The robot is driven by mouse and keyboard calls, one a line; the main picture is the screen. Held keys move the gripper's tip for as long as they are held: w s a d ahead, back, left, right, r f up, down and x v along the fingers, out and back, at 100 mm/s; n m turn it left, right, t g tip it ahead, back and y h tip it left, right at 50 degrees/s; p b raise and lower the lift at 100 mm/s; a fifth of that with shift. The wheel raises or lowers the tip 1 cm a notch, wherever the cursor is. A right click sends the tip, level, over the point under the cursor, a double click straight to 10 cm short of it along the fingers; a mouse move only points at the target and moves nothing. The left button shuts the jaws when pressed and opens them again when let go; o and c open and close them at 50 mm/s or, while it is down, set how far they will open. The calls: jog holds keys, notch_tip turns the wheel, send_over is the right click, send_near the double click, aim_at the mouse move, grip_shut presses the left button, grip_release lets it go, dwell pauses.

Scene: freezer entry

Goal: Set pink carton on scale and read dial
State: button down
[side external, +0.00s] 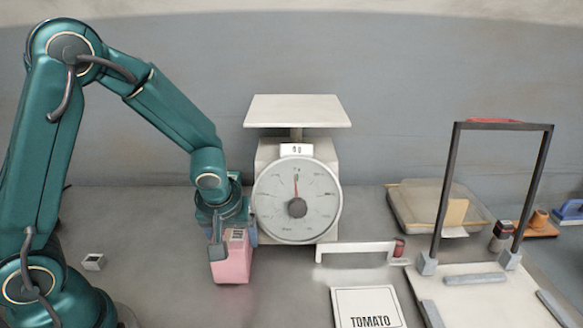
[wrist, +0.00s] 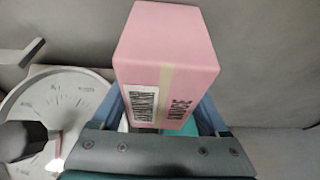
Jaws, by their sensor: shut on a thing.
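The pink carton (side external: 232,261) is upright at the left of the scale, low over the grey table. My gripper (side external: 232,238) comes down from above and is shut on it. In the wrist view the carton (wrist: 165,62) fills the middle, with a barcode and dark lettering, between the blue fingers. I cannot tell if its base touches the table. The white scale (side external: 267,155) has an empty flat pan (side external: 297,111) on top and a round dial (side external: 297,201). The dial's needle points about straight up. Part of the dial (wrist: 60,108) shows at the left of the wrist view.
A white card marked TOMATO (side external: 369,308) and a white low bracket (side external: 352,250) lie in front of the scale. A dark frame (side external: 444,190) stands on a white board at right. A clear-lidded tray (side external: 420,208) sits behind it.

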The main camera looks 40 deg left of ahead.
jog(key=shift+f, duration=0.1)
grip_release()
jog(key=v, duration=1.1)
jog(key=shift+w, duration=0.1)
jog(key=shift+s+d+r, duration=0.15)
jog(key=shift+s+r, duration=0.1)
jog(key=shift+r, duration=0.35)
jog(key=s+d+r+m+t+h, duration=0.2)
jog(key=s+d+m+h, duration=0.1)
jog(key=s+m, duration=0.5)
jog(key=shift+s+r+m, duration=0.15)
jog(key=shift+s+m, duration=0.1)
jog(key=shift+m, duration=0.25)
